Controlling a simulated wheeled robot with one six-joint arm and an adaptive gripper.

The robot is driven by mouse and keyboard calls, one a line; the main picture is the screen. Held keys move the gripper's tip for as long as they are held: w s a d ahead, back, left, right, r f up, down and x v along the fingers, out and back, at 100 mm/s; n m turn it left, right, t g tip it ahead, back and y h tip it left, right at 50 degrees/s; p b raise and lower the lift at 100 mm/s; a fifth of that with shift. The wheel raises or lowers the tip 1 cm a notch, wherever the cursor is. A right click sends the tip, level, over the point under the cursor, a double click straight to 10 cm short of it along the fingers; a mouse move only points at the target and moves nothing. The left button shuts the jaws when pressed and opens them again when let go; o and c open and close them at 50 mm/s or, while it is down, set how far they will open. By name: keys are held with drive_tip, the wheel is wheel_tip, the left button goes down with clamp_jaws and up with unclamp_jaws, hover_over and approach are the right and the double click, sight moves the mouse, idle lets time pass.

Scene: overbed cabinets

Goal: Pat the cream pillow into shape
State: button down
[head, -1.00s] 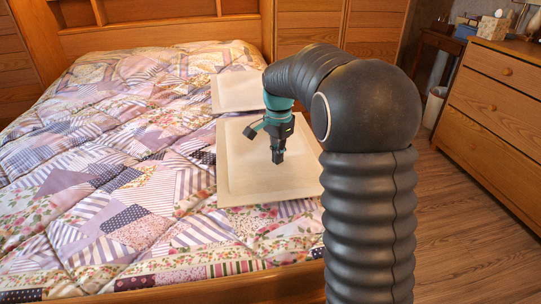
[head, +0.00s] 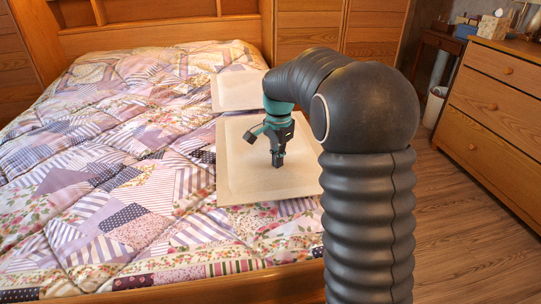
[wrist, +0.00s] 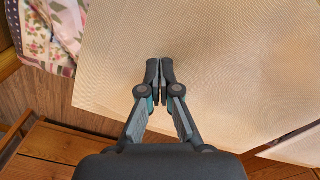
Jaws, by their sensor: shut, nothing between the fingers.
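The cream pillow (head: 250,185) lies flat and square on the quilt near the bed's right front edge. In the wrist view its pale woven surface (wrist: 220,50) fills most of the upper picture. My gripper (head: 278,163) points down over the middle of the pillow, shut and empty. In the wrist view the two fingertips (wrist: 160,65) are together over the pillow's surface. They look touching or very close to it; I cannot tell which. My arm hides the pillow's right side in the head view.
A second cream pillow (head: 236,92) lies behind the first, nearer the headboard. The patchwork quilt (head: 120,160) is clear to the left. A wooden dresser (head: 500,110) stands at the right, with bare floor (head: 450,235) before it. The bed's wooden edge (head: 200,286) runs along the front.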

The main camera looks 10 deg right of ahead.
drive_tip(key=shift+f, duration=0.1)
wheel_tip(320, 180, up, 5)
drive_tip(key=p, duration=0.4)
drive_tip(key=shift+p, duration=0.3)
drive_tip(key=shift+r, duration=1)
